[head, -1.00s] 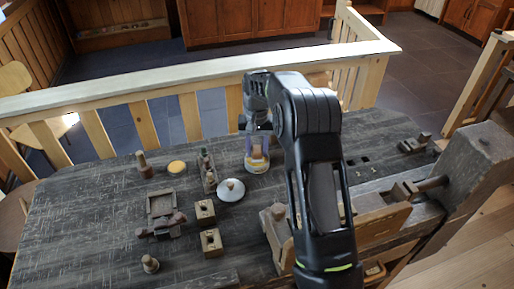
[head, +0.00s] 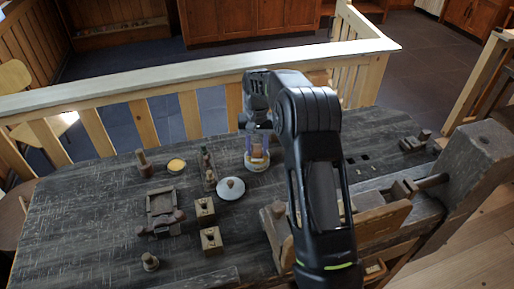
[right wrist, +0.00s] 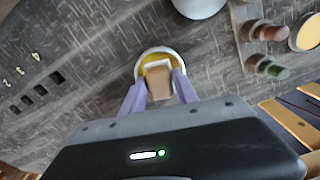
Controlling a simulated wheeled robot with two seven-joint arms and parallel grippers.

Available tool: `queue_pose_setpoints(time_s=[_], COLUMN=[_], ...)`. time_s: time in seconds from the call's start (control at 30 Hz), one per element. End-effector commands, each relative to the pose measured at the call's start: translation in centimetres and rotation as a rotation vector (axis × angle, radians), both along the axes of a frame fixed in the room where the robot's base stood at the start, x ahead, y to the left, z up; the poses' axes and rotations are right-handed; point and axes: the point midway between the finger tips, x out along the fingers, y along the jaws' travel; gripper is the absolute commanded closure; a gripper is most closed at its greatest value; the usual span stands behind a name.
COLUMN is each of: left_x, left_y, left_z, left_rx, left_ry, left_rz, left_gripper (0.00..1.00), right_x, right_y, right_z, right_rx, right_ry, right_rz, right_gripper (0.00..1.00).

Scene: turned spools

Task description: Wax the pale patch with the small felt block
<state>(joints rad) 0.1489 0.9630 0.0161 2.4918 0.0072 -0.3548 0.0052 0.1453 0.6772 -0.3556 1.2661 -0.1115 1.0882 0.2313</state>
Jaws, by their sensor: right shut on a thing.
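My right gripper (head: 257,150) is shut on the small felt block (right wrist: 160,82), brown with a pale edge, between two lilac fingers in the right wrist view. The block is over or in a round white dish (right wrist: 142,65) with yellow inside; whether it touches the yellow cannot be told. The dish also shows in the head view (head: 257,166), partly behind the gripper. I cannot make out a clear pale patch on the dark, scratched bench top (head: 90,215). My left gripper is not in view.
A white disc with a wooden knob (head: 231,189) lies left of the dish. Further left are a rack with pegs (head: 208,170), a yellow round tin (head: 177,166), a turned spool (head: 144,164) and two holed blocks (head: 205,212). A vise (head: 398,214) stands right. The bench's left is mostly clear.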

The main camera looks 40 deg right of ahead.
Motion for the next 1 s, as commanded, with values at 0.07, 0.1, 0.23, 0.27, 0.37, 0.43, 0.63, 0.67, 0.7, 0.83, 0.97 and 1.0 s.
queue_pose_setpoints(time_s=[0.07, 0.1, 0.23, 0.27, 0.37, 0.43, 0.63, 0.67, 0.7, 0.83, 0.97, 1.0], left_x=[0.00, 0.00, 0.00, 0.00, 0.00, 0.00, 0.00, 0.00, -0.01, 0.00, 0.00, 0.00], left_y=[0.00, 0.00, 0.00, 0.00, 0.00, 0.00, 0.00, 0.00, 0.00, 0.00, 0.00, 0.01], left_z=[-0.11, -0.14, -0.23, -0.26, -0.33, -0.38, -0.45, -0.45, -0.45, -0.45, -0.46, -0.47], left_rx=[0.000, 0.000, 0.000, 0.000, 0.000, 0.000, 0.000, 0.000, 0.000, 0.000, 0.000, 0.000], left_ry=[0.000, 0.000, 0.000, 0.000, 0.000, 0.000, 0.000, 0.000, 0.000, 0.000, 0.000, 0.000], left_rz=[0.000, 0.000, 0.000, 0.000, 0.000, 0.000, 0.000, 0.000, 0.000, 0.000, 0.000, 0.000], left_gripper=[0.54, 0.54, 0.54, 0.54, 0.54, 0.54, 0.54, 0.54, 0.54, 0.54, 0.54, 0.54], right_x=[-0.01, -0.01, -0.01, -0.01, -0.01, -0.01, -0.01, -0.01, -0.01, -0.01, -0.01, -0.01], right_y=[0.00, 0.00, 0.00, 0.00, 0.00, 0.00, 0.00, 0.00, 0.00, 0.00, 0.00, 0.00], right_z=[-0.16, -0.21, -0.37, -0.41, -0.53, -0.61, -0.74, -0.74, -0.74, -0.75, -0.79, -0.81], right_rx=[0.000, 0.000, 0.000, 0.001, 0.001, 0.001, 0.000, 0.000, 0.000, 0.000, 0.000, 0.000], right_ry=[0.000, 0.000, 0.000, 0.001, 0.001, 0.001, 0.000, 0.000, 0.000, 0.000, 0.000, 0.000], right_rz=[0.000, 0.000, 0.000, 0.000, 0.000, 0.000, 0.000, 0.000, 0.000, 0.000, 0.000, 0.000], right_gripper=[0.97, 0.97, 0.97, 0.97, 0.97, 0.97, 0.97, 0.97, 0.97, 0.97, 0.97, 0.97])
